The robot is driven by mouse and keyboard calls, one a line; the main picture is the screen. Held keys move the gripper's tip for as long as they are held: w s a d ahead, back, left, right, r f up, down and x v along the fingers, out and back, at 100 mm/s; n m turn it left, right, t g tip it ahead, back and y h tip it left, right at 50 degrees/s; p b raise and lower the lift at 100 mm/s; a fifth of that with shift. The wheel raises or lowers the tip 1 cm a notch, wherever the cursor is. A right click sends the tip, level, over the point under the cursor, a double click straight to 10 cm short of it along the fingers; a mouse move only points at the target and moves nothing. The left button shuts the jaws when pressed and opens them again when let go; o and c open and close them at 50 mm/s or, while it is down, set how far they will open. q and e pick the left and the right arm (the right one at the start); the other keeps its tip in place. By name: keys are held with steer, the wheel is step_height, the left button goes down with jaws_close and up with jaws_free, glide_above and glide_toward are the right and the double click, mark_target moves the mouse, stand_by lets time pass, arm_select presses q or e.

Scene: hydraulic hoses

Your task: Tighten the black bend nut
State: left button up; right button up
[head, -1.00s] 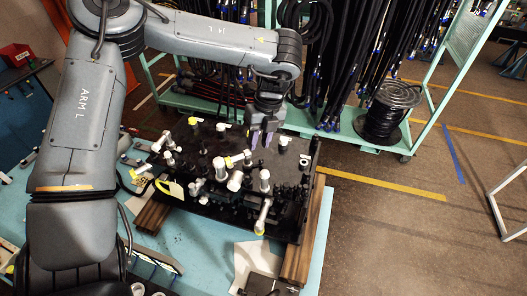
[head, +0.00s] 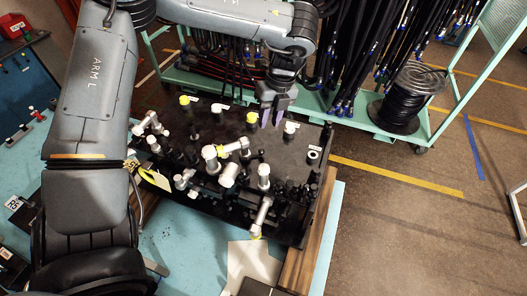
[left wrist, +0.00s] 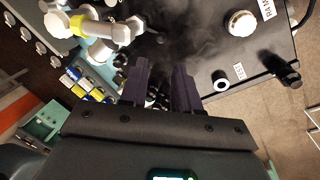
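A black block (head: 222,127) carries several white, yellow-capped and black fittings. Among the white bent fittings is one with a yellow band (left wrist: 80,25) in the left wrist view. Several small dark fittings (head: 290,190) stand near the block's front right; I cannot tell which one is the black bend nut. My left gripper (head: 271,119) points down over the block's back right part, between a yellow-capped fitting (head: 252,117) and a white round cap (head: 290,128). Its two fingers (left wrist: 160,88) are apart in the left wrist view. Small fittings show in the gap, apparently below the fingers. My right gripper is out of view.
A black fitting with a white ring (head: 313,154) stands at the block's right edge. The block rests on wooden beams (head: 318,230) on a light-blue table (head: 190,255). Behind it stand a green rack (head: 432,115) of black hoses and a hose reel (head: 396,105).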

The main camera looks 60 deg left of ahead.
mark_target(262, 150)
arm_select(q)
steer(key=f, duration=0.3)
steer(key=s+f+p, duration=0.1)
steer(key=f, duration=0.3)
steer(key=s+f+p, duration=0.1)
steer(key=f, duration=0.3)
steer(key=shift+a+f, duration=0.15)
steer(key=shift+f, duration=0.1)
jaws_close()
